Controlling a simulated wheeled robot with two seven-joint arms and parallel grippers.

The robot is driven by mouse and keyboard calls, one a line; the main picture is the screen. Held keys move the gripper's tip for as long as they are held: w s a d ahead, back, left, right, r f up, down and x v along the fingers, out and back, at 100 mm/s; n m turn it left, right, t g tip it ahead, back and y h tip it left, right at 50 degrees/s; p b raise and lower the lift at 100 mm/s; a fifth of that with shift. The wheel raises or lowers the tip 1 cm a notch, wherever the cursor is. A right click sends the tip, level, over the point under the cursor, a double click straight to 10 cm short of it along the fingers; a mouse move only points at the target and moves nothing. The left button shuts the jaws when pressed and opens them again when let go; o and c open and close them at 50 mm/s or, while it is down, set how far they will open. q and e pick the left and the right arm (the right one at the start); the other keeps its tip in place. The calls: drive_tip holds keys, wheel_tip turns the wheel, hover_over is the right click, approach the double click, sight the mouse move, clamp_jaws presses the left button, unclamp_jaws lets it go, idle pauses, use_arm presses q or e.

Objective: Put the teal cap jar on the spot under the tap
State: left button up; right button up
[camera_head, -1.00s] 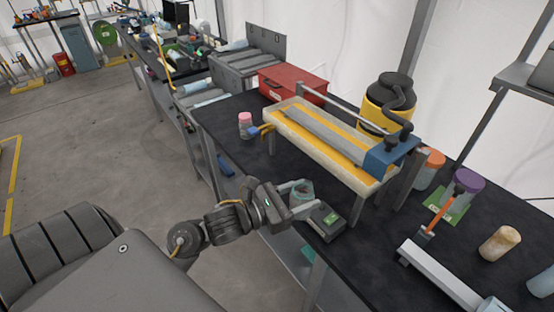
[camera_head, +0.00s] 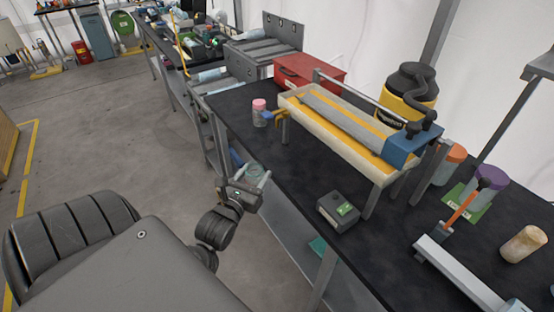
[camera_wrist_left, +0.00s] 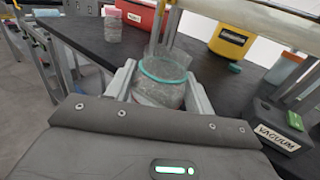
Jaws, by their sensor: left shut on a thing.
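My left gripper (camera_head: 256,178) is shut on the teal cap jar (camera_head: 253,170), at the table's near-left edge in the head view. In the left wrist view the jar (camera_wrist_left: 160,88) is a clear vessel with a teal band and greyish contents, between the two fingers. A yellow and blue tap-like fitting (camera_head: 281,117) sits at the left end of the trough (camera_head: 330,130). A pink-capped jar (camera_head: 259,112) stands on the table beside this fitting. I cannot make out a marked spot under it. My right gripper is not in view.
A dark box (camera_head: 338,211) labelled VACUUM in the left wrist view (camera_wrist_left: 281,128) stands near the table edge. A purple-lidded jar (camera_head: 488,187) stands on a green mat, an orange-lidded jar (camera_head: 450,165) beside it. A red case (camera_head: 310,70) is behind. The dark tabletop (camera_head: 290,160) has free room.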

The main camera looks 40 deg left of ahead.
use_arm(q)
drive_tip(key=shift+s+a+f, duration=0.15)
drive_tip(key=shift+s+a, duration=0.05)
drive_tip(key=shift+a, duration=0.1)
drive_tip(key=shift+w, duration=0.25)
drive_tip(key=p+x, duration=0.1)
drive_tip(key=x, duration=1.2)
drive_tip(key=shift+w+a, duration=0.1)
drive_tip(key=shift+a, duration=0.1)
drive_tip(key=shift+w+a, duration=0.1)
drive_tip(key=shift+w, duration=0.35)
drive_tip(key=shift+w+a+p, duration=0.15)
drive_tip(key=shift+w+p, duration=0.15)
drive_tip(key=x, duration=0.2)
drive_tip(key=shift+w+a, duration=0.15)
drive_tip(key=shift+w, duration=0.2)
drive_tip(key=shift+f+p, duration=0.35)
drive_tip(key=shift+f, duration=0.45)
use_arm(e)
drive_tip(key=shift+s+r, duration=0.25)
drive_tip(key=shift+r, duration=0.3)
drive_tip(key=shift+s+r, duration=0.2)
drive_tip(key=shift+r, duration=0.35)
